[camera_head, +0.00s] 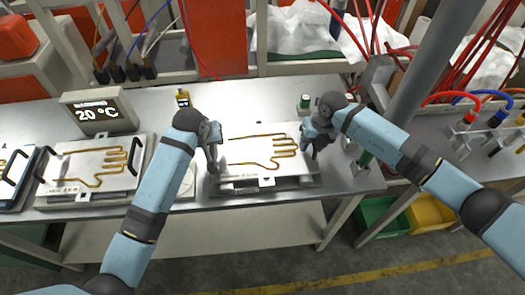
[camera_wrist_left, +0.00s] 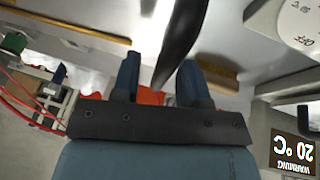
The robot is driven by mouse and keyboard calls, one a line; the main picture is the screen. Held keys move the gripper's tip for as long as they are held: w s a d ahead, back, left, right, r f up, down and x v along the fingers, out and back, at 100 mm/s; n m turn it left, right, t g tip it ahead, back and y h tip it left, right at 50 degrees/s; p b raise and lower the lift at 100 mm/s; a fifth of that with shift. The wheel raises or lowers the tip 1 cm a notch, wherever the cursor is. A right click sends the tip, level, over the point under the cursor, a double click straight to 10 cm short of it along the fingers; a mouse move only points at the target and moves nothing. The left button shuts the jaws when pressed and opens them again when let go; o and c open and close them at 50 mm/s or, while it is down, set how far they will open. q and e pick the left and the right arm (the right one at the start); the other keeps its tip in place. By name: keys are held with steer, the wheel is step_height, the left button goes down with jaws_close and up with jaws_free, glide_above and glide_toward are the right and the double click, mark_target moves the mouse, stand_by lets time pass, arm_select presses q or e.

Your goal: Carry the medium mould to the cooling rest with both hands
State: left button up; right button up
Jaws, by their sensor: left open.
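A pale plate mould with a gold hand-shaped outline (camera_head: 240,155) lies flat between my grippers, on a grey stand (camera_head: 300,191). Its small label is unreadable, so I cannot tell its size. My left gripper (camera_head: 212,158) is at its left end. In the left wrist view the open fingers (camera_wrist_left: 160,80) stand either side of a black curved handle (camera_wrist_left: 182,40), not closed on it. My right gripper (camera_head: 312,150) is at the mould's right end; its fingers are too small to judge. A similar mould (camera_head: 80,168) with black handles lies on a plate at the left.
A display reading 20 °C (camera_head: 97,112) stands behind the left mould. A blue-edged mould (camera_head: 14,165) is at the far left. A small yellow item (camera_head: 183,97) and a green-capped bottle (camera_head: 304,103) stand behind the middle mould. Green (camera_head: 380,217) and yellow (camera_head: 428,211) bins sit below right.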

steer(key=shift+r, duration=0.1)
arm_select(q)
steer(key=v, duration=1.2)
arm_select(e)
step_height(320, 180, up, 12)
steer(key=d, duration=0.2)
steer(key=shift+d+f, duration=0.15)
steer(key=shift+f, duration=0.05)
steer(key=shift+w, duration=0.1)
